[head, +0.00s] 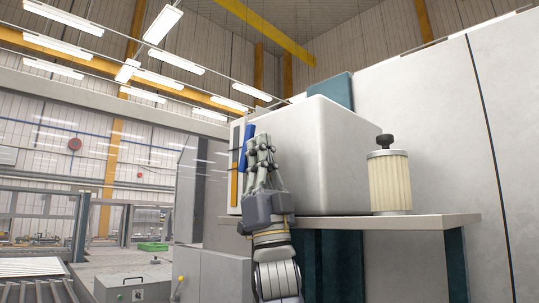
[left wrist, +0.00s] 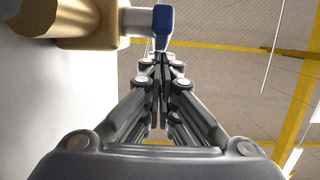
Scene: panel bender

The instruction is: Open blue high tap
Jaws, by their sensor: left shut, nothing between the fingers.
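The blue tap handle (head: 248,136) stands upright at the left edge of the white box, partly hidden by my left gripper (head: 262,146). In the left wrist view the blue handle (left wrist: 163,22) sits at the end of a pale stem from a brass valve body (left wrist: 88,20) on a white surface. My left gripper (left wrist: 161,62) is shut and empty. Its fingertips are just below the blue handle in that view; I cannot tell whether they touch it. My right gripper is not in view.
The white box (head: 315,150) stands on a shelf (head: 440,218) beside a ribbed filter canister (head: 390,182). An orange strip (head: 234,183) is on the box's left face. A large pale machine panel (head: 430,110) closes off the right. The hall at left is open.

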